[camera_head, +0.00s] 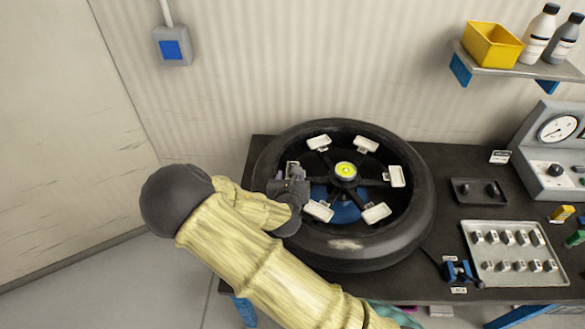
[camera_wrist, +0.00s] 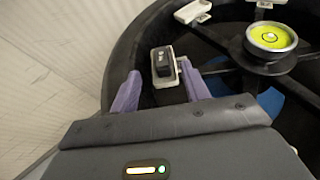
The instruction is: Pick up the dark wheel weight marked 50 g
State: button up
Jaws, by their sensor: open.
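A small dark block (camera_wrist: 162,60), which looks like a wheel weight, sits on a white pad on the wheel in the wrist view. It has a pale mark on top, too small to read as 50 g. My gripper (camera_wrist: 160,88) is open and empty, its purple fingers pointing toward the block, with the block just beyond and between the tips. In the head view my gripper (camera_head: 290,176) is over the left side of the black wheel (camera_head: 415,215) and hides the block. Other white pads (camera_head: 376,213) on the wheel look empty.
A round yellow level (camera_head: 345,170) is at the wheel's hub. Right of the wheel on the dark bench are a small dark tray (camera_head: 478,198), a metal tray (camera_head: 495,227) of several grey weights, and a gauge box (camera_head: 555,165). A shelf (camera_head: 515,70) holds bottles and a yellow bin.

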jog(key=shift+w, duration=0.1)
jog(key=shift+p+x, duration=0.95)
jog(key=shift+x, duration=1.6)
jog(key=shift+d, duration=0.1)
grip_shut()
